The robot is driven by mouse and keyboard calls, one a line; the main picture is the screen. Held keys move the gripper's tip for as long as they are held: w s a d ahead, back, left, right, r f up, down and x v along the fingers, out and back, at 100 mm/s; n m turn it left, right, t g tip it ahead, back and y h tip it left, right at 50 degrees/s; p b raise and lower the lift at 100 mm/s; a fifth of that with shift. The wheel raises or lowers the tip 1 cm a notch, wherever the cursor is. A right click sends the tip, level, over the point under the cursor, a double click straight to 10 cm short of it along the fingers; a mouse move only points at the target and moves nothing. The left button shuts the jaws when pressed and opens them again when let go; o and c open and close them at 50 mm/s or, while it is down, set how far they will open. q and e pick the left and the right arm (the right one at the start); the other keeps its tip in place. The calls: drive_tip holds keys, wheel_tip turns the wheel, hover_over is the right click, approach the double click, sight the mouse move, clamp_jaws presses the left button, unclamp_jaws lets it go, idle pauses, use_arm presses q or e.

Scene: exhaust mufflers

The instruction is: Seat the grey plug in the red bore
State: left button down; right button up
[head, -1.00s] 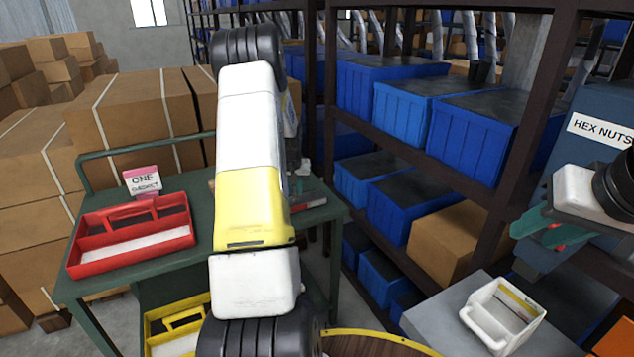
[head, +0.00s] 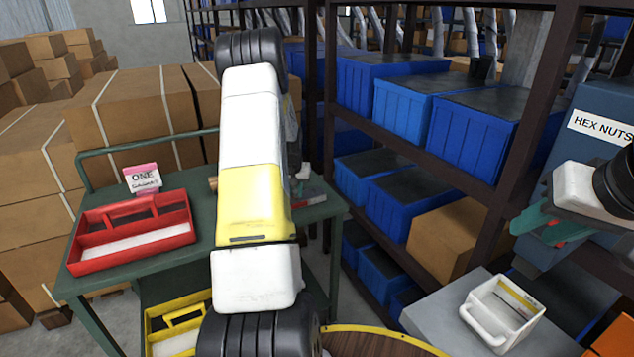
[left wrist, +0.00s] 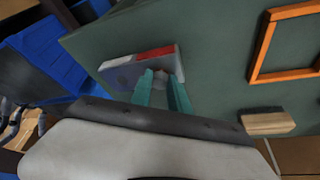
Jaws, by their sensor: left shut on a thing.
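A low block (left wrist: 141,66), part blue-grey and part red, lies on the green table. It also shows, partly covered by my arm, in the head view (head: 312,194). My left gripper (left wrist: 163,80) has teal fingers at the block's near side, over its edge in the left wrist view. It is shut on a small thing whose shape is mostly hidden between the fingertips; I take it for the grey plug. I cannot make out the bore's opening. In the head view the left forearm hides most of this gripper. My right gripper (head: 545,228) hangs at the right, far from the table.
The green table (head: 205,235) also bears a red tray (head: 130,232) and a pink-edged card (head: 142,178). Shelves with blue bins (head: 470,130) stand to the right.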

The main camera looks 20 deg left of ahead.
use_arm(q)
drive_tip(key=shift+f, duration=0.15)
drive_tip(key=c, duration=1.2)
unclamp_jaws()
drive_tip(key=shift+o, duration=0.2)
drive_tip(key=v, duration=0.7)
drive_tip(key=shift+r, duration=0.4)
drive_tip(key=shift+s+r, duration=0.1)
drive_tip(key=s+d+r+m+t+h, duration=0.1)
drive_tip(key=s+d+r, duration=0.4)
drive_tip(key=d+r, duration=0.25)
drive_tip(key=s+d+r+m, duration=0.1)
drive_tip(key=s+d+r, duration=0.4)
drive_tip(key=d+r, duration=0.3)
drive_tip(key=s+d+r+m+h, duration=0.1)
drive_tip(key=s+d+r, duration=0.1)
drive_tip(key=s, duration=0.5)
drive_tip(key=s+d+r+h, duration=0.1)
drive_tip(key=s+d+r, duration=0.1)
drive_tip(key=s+d, duration=0.3)
drive_tip(key=s+d+r+m, duration=0.1)
drive_tip(key=s+d, duration=0.3)
drive_tip(key=s, duration=0.5)
drive_tip(key=shift+s+d+r+m+t+h, duration=0.15)
drive_tip(key=shift+s+r+m+t+h, duration=0.15)
drive_tip(key=shift+r+t+h, duration=0.15)
